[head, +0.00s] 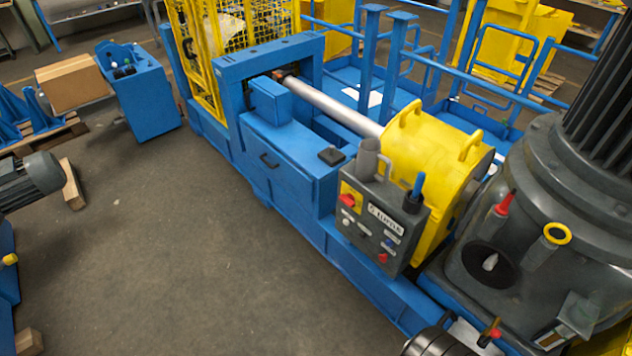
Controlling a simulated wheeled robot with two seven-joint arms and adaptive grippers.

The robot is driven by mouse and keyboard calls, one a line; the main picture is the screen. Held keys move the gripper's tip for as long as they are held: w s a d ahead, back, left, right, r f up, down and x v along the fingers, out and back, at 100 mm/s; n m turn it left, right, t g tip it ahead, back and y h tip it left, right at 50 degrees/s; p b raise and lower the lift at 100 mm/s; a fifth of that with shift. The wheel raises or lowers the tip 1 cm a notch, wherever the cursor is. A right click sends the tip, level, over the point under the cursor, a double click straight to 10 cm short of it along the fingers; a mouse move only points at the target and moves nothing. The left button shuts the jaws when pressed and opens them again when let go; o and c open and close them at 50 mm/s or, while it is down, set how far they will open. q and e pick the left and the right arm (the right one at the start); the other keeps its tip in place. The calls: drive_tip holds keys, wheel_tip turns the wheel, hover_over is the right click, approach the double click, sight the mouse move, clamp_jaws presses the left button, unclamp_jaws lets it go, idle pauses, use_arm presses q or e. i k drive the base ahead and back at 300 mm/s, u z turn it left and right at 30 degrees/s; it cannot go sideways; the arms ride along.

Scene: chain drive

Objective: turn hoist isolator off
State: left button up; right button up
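A grey control box (362,239) stands on the front side of the blue machine frame. At its upper left is a red rotary switch (347,200) on a yellow plate, which looks like the isolator. Its exact handle angle is too small to tell. A white label, small buttons and a red button (383,258) are on the same face. A grey cup-like part (369,158) and a blue-handled part (416,187) stand at the box's top. I see neither of my grippers in the head view, and nothing covers the switch.
Behind the box is a yellow drum housing (432,150) with a steel shaft (335,107). A large grey motor unit (550,200) stands at the right, with a dark cylindrical part (437,343) below. Blue railings (395,60) rise behind.

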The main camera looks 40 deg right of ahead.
sight(349, 199)
drive_tip(key=i, duration=2.85)
drive_tip(key=z, duration=2.3)
